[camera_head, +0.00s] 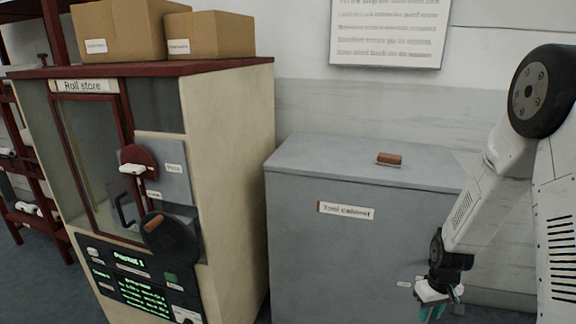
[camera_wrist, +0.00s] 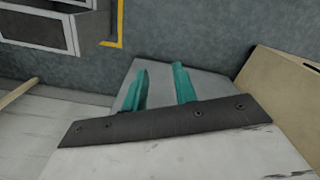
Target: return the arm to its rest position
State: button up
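My arm comes in from the right in the head view, bent at a dark round joint, with its forearm slanting down to the left. My gripper (camera_head: 432,307) hangs low at the arm's end, in front of the right part of the grey tool cabinet (camera_head: 340,250). In the wrist view my gripper (camera_wrist: 160,85) shows two teal fingers standing apart with nothing between them. The fingertips are only partly seen in the head view, near its bottom edge.
The roll store (camera_head: 235,150) stands left, with a dark knob and handle on its front and cardboard boxes (camera_head: 222,36) on top. A small brown roll (camera_head: 389,159) lies on the tool cabinet. A notice (camera_head: 388,32) hangs on the wall. Grey floor (camera_wrist: 205,35) shows beyond the fingers.

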jog(key=s+a+r, duration=0.4)
jog(key=s+r, duration=0.4)
jog(key=r, duration=0.3)
jog(key=s+a+r+m+t, duration=0.1)
jog(key=s+a+r, duration=0.3)
jog(key=s+r, duration=0.5)
jog(key=s+a+r, duration=0.4)
jog(key=s+r, duration=0.4)
jog(key=r, duration=0.6)
jog(key=shift+s+r+m+t, duration=0.15)
jog(key=shift+r+m+t, duration=0.15)
jog(key=shift+r+m, duration=0.1)
jog(key=shift+o, duration=0.2)
jog(key=shift+f, duration=0.1)
